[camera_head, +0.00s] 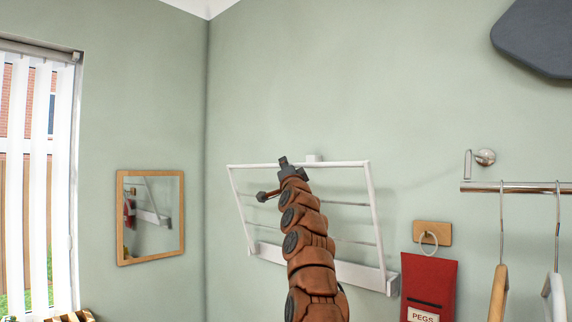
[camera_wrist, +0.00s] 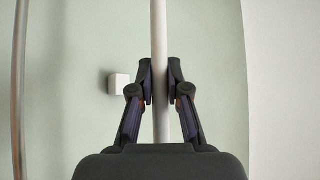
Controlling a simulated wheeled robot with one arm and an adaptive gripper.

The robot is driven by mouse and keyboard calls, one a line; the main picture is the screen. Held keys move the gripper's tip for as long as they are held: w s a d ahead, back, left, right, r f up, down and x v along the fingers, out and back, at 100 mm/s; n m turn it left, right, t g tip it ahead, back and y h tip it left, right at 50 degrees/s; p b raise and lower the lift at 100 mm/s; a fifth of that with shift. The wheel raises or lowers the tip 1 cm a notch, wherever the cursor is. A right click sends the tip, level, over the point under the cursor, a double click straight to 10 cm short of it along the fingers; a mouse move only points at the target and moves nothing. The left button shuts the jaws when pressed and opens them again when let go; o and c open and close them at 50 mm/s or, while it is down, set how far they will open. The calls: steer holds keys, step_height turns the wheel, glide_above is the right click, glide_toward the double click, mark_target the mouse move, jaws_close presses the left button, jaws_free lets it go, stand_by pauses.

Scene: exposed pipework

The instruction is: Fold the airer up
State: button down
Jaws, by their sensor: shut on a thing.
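The airer (camera_head: 374,220) is a white wall-mounted frame with thin rails, hinged on a white wall bar (camera_head: 345,272) at its foot. Its frame is swung up steeply, and its top bar seems to stand a little off the wall. My gripper (camera_head: 287,165) is at the left-middle of that top bar. In the wrist view the white bar (camera_wrist: 159,40) runs between my fingers, and my gripper (camera_wrist: 160,82) is shut on it. A small white block on the wall (camera_head: 313,158) shows just behind the top bar; in the wrist view this block (camera_wrist: 118,84) lies left of the bar, apart from it. My arm hides part of the rails.
A red peg bag (camera_head: 429,285) hangs from a wooden hook plate (camera_head: 432,233) close right of the airer. A chrome rail (camera_head: 515,187) with hangers is further right. A wood-framed mirror (camera_head: 150,217) and a blind-covered window (camera_head: 40,180) are left.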

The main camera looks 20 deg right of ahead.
steer(key=shift+w+d+r+p, duration=0.15)
steer(key=shift+w+d+p, duration=0.1)
steer(key=shift+d+p, duration=0.25)
steer(key=shift+w+d+r+p, duration=0.2)
steer(key=shift+d+p, duration=0.1)
steer(key=shift+d, duration=0.25)
steer(key=shift+w+d+r+p, duration=0.1)
steer(key=shift+w+d+p, duration=0.15)
steer(key=shift+d+p, duration=0.25)
steer(key=c, duration=1.1)
jaws_free()
steer(key=shift+c, duration=0.2)
steer(key=shift+s, duration=0.25)
